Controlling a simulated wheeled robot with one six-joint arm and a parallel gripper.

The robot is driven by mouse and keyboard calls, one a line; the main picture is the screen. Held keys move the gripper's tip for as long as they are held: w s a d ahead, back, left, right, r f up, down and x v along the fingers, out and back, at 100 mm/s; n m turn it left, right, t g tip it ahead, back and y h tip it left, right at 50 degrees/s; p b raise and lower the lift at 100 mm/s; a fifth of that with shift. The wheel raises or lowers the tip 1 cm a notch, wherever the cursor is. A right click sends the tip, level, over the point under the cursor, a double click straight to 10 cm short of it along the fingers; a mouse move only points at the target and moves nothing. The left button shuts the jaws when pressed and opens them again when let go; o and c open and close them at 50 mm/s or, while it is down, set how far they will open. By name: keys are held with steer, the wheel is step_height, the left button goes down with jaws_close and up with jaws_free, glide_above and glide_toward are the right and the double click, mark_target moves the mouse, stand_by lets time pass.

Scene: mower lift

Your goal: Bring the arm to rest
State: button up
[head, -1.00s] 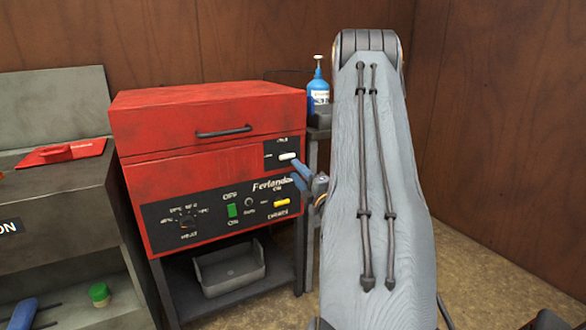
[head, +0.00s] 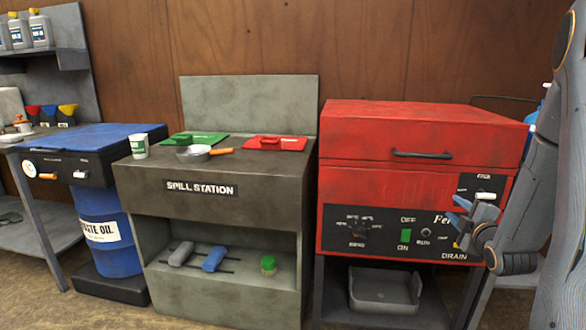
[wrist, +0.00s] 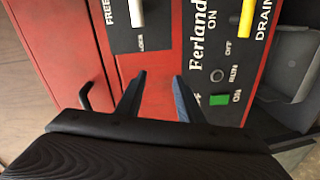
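My gripper (head: 462,208) is at the right of the head view, in front of the red machine (head: 420,130). Its blue fingers are spread with nothing between them. In the wrist view my gripper (wrist: 158,85) is also open and empty, facing the machine's front. A white lever (wrist: 137,14) and a yellow drain lever (wrist: 247,18) lie beyond the fingertips, along with a lit green switch (wrist: 219,99). My arm covers the machine's right edge in the head view.
A spill station (head: 250,182) with a pan (head: 194,153), a white cup (head: 139,145) and red and green lidded plates stands left of the machine. A blue waste oil drum (head: 108,230) stands further left. A grey tray (head: 385,300) sits below the machine. Open floor lies in front.

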steer(key=a+m+g+y, duration=0.1)
steer(key=a+m+g, duration=0.25)
steer(key=a, duration=0.95)
steer(key=s+a+m+g+y, duration=0.2)
steer(key=s+a+m+g, duration=0.45)
steer(key=s+a, duration=1.35)
steer(key=s+a+r+g+y+p, duration=0.1)
steer(key=s+a+g, duration=0.25)
steer(key=s, duration=0.35)
steer(key=s+a+r+g, duration=0.2)
steer(key=s+a+g, duration=0.1)
steer(key=s+a, duration=0.3)
steer(key=d+r+m+p, duration=0.3)
steer(key=d+r+p, duration=0.4)
steer(key=p, duration=0.7)
steer(key=shift+s+d+r+h+p, duration=0.15)
steer(key=shift+s+d+h+p, duration=0.25)
steer(key=shift+d, duration=0.65)
